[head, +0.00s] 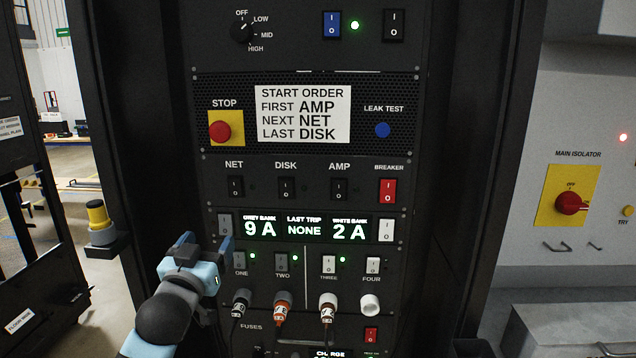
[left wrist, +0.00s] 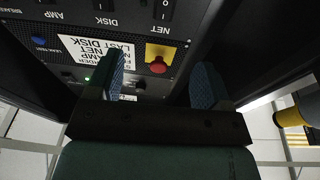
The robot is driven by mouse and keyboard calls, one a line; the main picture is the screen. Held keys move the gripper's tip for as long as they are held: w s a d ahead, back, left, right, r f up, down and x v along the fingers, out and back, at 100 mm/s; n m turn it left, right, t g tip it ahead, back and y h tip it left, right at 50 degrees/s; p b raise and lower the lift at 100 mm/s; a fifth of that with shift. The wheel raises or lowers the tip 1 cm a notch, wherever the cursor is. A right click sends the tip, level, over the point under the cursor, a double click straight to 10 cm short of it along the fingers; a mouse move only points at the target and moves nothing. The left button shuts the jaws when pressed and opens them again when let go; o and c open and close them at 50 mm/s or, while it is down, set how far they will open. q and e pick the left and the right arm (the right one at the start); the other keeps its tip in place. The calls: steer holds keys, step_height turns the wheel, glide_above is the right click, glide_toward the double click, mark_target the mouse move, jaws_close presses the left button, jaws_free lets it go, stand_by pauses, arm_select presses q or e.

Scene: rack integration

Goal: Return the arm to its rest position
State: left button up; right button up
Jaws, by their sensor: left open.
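My left arm, light blue and black, comes in from the lower left of the head view. Its left gripper (head: 187,250) is in front of the rack's left edge, beside the switch marked ONE (head: 239,262). In the left wrist view the two blue-padded fingers (left wrist: 160,80) stand wide apart with nothing between them. Beyond them the rack panel shows turned over, with the red STOP button (left wrist: 159,66) and the START ORDER label (left wrist: 97,53). I cannot tell from the frames whether the gripper touches the rack. My right gripper is in neither view.
The rack has NET, DISK and AMP switches (head: 286,187) and a red breaker (head: 388,191). Plugs with cables (head: 282,303) stick out low on the rack. A red main isolator (head: 568,203) is on the right wall.

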arm_select(q)
steer(key=s+d+f+g+p, duration=0.15)
steer(key=s+f, duration=0.25)
steer(key=f, duration=0.4)
steer(key=s+a+f+m+g+b, duration=0.15)
steer(key=s+f, duration=0.25)
steer(key=f, duration=0.4)
steer(key=s+d+f+g+p, duration=0.2)
steer(key=s+f, duration=0.2)
steer(key=f, duration=0.5)
steer(key=s+f+g, duration=0.2)
steer(key=s+f, duration=0.5)
steer(key=s, duration=0.3)
steer(key=s+f+g+h, duration=0.1)
steer(key=s+f+g, duration=0.1)
steer(key=s+f, duration=0.6)
steer(key=shift+s+d+p, duration=0.35)
steer(key=shift+s+p, duration=0.05)
steer(key=shift+s, duration=0.6)
